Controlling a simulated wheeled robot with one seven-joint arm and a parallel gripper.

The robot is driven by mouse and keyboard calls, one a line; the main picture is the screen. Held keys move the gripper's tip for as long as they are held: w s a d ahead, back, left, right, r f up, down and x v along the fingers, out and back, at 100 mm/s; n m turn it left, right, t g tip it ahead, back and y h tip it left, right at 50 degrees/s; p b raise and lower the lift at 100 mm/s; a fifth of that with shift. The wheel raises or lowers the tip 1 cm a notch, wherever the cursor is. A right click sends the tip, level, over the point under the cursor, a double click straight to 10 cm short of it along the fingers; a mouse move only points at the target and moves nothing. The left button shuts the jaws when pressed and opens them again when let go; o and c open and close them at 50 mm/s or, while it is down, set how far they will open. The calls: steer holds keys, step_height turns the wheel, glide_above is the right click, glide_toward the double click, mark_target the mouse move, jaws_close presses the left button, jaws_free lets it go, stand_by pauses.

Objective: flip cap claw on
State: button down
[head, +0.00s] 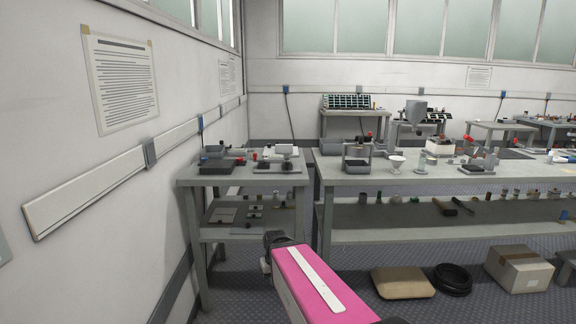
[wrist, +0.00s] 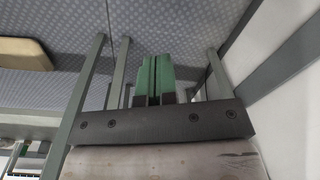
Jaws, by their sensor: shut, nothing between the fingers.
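My gripper (wrist: 155,80) shows in the wrist view with its two green fingers shut together and nothing between them. Patterned floor and grey table legs show behind the fingers, and no device is at the fingertips. In the head view my pink arm reaches forward from the bottom, low in front of the small table (head: 187,181); the fingers cannot be made out there. I cannot tell which item is the cap claw. Small devices stand on the small table, among them a dark box with a blue part (head: 215,166) and a grey-and-white device (head: 285,153).
A long workbench (head: 450,182) with several instruments stands to the right. Below it on the floor are a tan pad (head: 402,283), a black coil (head: 453,279) and a cardboard box (head: 519,269). A wall (head: 60,130) with a rail closes off the left.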

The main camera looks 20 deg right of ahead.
mark_target(288, 167)
steer(key=w+d+r+n+t, duration=0.2)
steer(key=w+d+r+n, duration=0.15)
steer(key=w+r, duration=0.7)
steer(key=w+d+r+n+t, duration=0.1)
steer(key=w+d+r+n, duration=0.2)
steer(key=r, duration=0.7)
steer(key=w+d+r+n+t+y, duration=0.1)
steer(key=w+d+r+n, duration=0.2)
steer(key=w+d+r, duration=0.3)
steer(key=w+d+r+n+t+y, duration=0.1)
steer(key=w+d+r+n+t, duration=0.1)
steer(key=r, duration=1.1)
steer(key=w+d+n, duration=0.1)
steer(key=w+d, duration=0.1)
steer(key=w, duration=0.1)
steer(key=shift+d+r, duration=0.2)
steer(key=shift+r, duration=0.2)
steer(key=shift+w, duration=0.15)
steer(key=x, duration=0.3)
steer(key=w+r+x, duration=0.1)
steer(key=x, duration=0.3)
steer(key=w+x, duration=0.1)
steer(key=x, duration=0.3)
steer(key=shift+w+d, duration=0.2)
steer(key=shift+d, duration=0.1)
steer(key=shift+w+d, duration=0.2)
steer(key=shift+w, duration=0.35)
